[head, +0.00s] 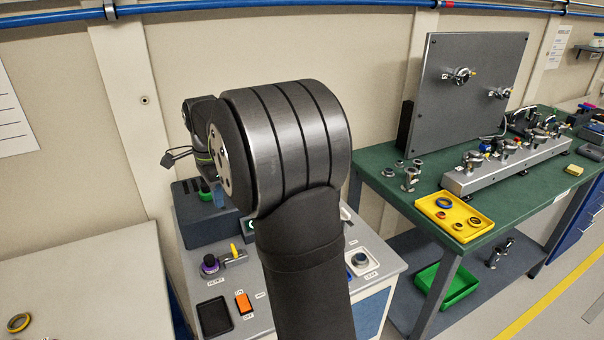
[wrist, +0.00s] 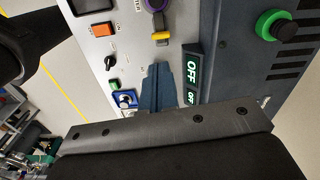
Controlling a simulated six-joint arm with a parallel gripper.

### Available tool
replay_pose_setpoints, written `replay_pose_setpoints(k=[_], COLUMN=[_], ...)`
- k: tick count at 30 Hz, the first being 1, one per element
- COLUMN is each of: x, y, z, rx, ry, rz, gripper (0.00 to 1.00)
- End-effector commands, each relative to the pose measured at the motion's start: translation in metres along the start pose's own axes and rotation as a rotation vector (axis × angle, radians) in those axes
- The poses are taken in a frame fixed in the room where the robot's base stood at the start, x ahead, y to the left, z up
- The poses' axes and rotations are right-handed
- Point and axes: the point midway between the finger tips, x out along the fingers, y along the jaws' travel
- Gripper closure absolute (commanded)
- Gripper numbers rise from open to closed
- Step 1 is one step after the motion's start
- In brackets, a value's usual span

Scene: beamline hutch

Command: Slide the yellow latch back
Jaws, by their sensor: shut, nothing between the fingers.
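The yellow latch (head: 235,250) is on the top of the grey control panel, beside a purple knob (head: 209,264). In the head view my arm hides most of the gripper and the middle of the panel.
An orange switch (head: 243,303) and a black tray (head: 214,317) are on the panel near the latch. A dark box with a green button (wrist: 268,25) and a lit OFF sign (wrist: 192,70) stand close by. A green bench (head: 385,185) with a yellow tray (head: 437,213) is at right.

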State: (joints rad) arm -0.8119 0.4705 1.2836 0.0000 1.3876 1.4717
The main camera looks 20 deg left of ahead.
Motion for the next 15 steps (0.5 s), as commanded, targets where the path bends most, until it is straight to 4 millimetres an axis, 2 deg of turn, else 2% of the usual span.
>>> replay_pose_setpoints(k=[4,7,15], x=[0.006,0.022,0.071], y=[0.002,0.009,0.031], z=[0.003,0.011,0.042], rx=[-0.04,-0.17,-0.84], ry=[0.028,0.116,0.491], rz=[0.002,0.011,0.049], gripper=[1.0,1.0,1.0])
